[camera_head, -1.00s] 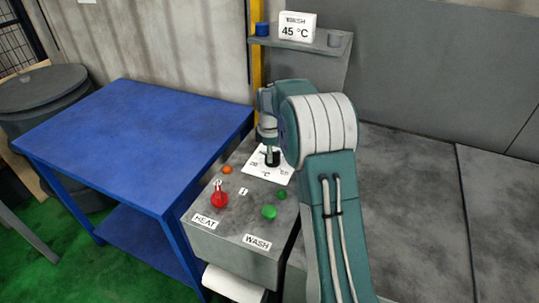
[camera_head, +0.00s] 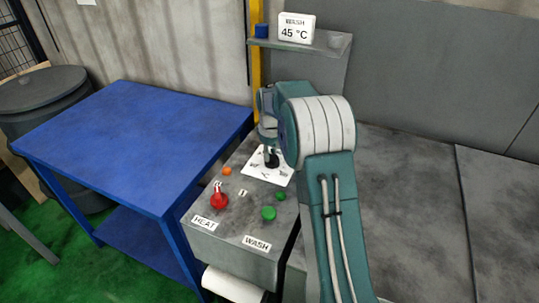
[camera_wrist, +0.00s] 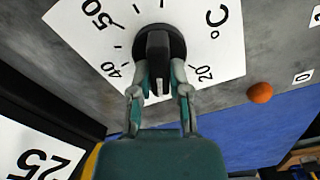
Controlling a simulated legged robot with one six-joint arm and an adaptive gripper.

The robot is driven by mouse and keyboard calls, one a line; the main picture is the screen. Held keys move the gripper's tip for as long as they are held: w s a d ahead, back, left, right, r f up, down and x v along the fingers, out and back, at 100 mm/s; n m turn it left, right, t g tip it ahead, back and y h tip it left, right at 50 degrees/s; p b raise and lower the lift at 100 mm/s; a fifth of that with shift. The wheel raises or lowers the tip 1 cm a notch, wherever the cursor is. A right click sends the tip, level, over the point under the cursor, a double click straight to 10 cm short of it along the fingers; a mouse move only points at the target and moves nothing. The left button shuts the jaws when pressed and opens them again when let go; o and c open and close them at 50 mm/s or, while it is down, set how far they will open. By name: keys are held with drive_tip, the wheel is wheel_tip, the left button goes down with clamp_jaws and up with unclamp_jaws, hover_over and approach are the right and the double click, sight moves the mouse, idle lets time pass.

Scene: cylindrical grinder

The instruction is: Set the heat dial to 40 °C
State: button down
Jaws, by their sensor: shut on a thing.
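The heat dial (camera_wrist: 158,45) is a black round knob with a raised bar, on a white scale plate (camera_wrist: 222,45) marked 20, 40, 50 and °C. In the wrist view my gripper (camera_wrist: 160,88) is shut on the bar, one finger on each side. The bar's near end lies between the 20 and 40 marks; the fingers hide part of the scale there. In the head view the dial (camera_head: 271,161) sits on top of a grey control box (camera_head: 235,250), with my gripper above it. The plate's numbers are too small to read there.
A sign (camera_head: 297,28) reading WASH 45 °C stands on the shelf behind. A red switch (camera_head: 219,200), orange lamp (camera_head: 227,171) and green buttons (camera_head: 268,213) sit close in front of the dial. A blue table (camera_head: 130,140) stands left, its top clear.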

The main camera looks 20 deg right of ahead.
drive_tip(key=m, duration=0.6)
drive_tip(key=shift+d+f+m, duration=0.2)
drive_tip(key=shift+f+m, duration=0.1)
drive_tip(key=m, duration=0.6)
drive_tip(key=shift+s+d, duration=0.2)
drive_tip(key=shift+m, duration=0.3)
drive_tip(key=c, duration=0.6)
unclamp_jaws()
drive_tip(key=shift+w+r, duration=0.1)
